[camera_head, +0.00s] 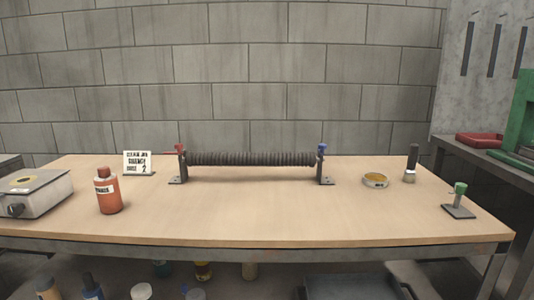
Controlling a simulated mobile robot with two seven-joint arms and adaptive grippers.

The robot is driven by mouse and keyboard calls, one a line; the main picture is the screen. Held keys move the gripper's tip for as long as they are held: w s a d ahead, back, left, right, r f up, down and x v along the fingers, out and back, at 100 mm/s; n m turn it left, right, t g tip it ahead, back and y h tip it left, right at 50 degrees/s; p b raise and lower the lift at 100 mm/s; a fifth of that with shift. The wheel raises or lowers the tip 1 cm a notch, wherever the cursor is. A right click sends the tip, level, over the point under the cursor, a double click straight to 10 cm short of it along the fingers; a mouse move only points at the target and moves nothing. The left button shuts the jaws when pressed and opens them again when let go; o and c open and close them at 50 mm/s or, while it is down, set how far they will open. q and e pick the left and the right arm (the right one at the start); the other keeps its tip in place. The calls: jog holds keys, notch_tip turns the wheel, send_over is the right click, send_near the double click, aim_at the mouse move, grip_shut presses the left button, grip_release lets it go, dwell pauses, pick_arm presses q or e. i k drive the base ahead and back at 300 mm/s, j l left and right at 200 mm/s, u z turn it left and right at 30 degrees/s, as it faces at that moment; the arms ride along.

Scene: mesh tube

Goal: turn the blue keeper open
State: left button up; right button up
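The blue keeper (322,148) is a small blue piece on top of the right dark upright bracket (322,168). A dark ribbed tube (252,159) runs level between this bracket and the left bracket (181,166). A red keeper (175,152) sits at the top of the left bracket and points out to the left. The blue keeper is too small to tell exactly how it is turned. Neither of my grippers shows in the head view.
An orange bottle (108,193), a grey hotplate-like box (32,193) and a small sign (138,162) stand at left. A round dish (375,180), a dark-handled brush (411,163) and a green-topped stand (459,200) are at right. The table's front middle (260,220) is clear.

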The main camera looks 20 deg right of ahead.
aim_at(322, 147)
jog(key=l+z, duration=0.25)
jog(key=z, duration=0.15)
jog(key=l+z, duration=0.25)
jog(key=z, duration=0.2)
jog(key=k, duration=0.05)
